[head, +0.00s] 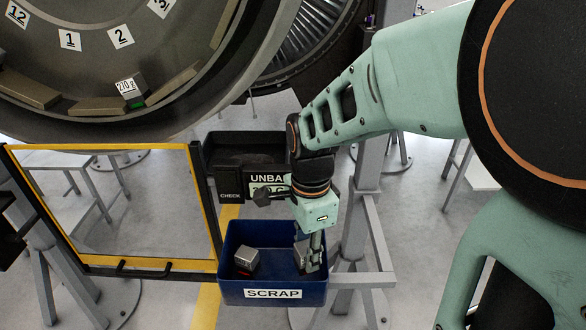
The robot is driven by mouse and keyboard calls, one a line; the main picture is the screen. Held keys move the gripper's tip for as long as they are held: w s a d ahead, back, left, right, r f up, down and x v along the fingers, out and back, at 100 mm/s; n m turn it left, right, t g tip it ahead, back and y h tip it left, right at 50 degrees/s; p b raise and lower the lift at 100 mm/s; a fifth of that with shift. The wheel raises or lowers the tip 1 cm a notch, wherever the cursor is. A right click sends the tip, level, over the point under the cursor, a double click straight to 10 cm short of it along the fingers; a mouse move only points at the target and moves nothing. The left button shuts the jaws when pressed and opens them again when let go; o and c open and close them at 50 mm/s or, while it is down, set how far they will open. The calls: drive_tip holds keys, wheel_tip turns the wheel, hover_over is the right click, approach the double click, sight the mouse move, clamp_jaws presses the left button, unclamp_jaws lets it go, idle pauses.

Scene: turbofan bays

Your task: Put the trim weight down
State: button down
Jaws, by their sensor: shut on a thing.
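My gripper (309,262) points down into the right side of the blue bin (272,295) labelled SCRAP. It is shut on a grey trim weight (300,251), partly hidden by the fingers. I cannot tell whether this weight touches the bin floor. A second grey block (246,257), with a red mark at its lower edge, lies tilted in the left part of the same bin, apart from my gripper.
A yellow-and-black framed panel (110,268) is at left. The engine ring (160,120) above holds blocks, one reading 210 g. A grey stand (368,215) is at right.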

wheel_tip(320, 180, down, 5)
idle(0.3)
drive_tip(key=shift+f+b, duration=0.6)
drive_tip(key=c, duration=1.8)
unclamp_jaws()
drive_tip(key=shift+c, duration=0.2)
drive_tip(key=shift+r, duration=0.15)
wheel_tip(320, 180, up, 13)
drive_tip(key=shift+p, duration=0.9)
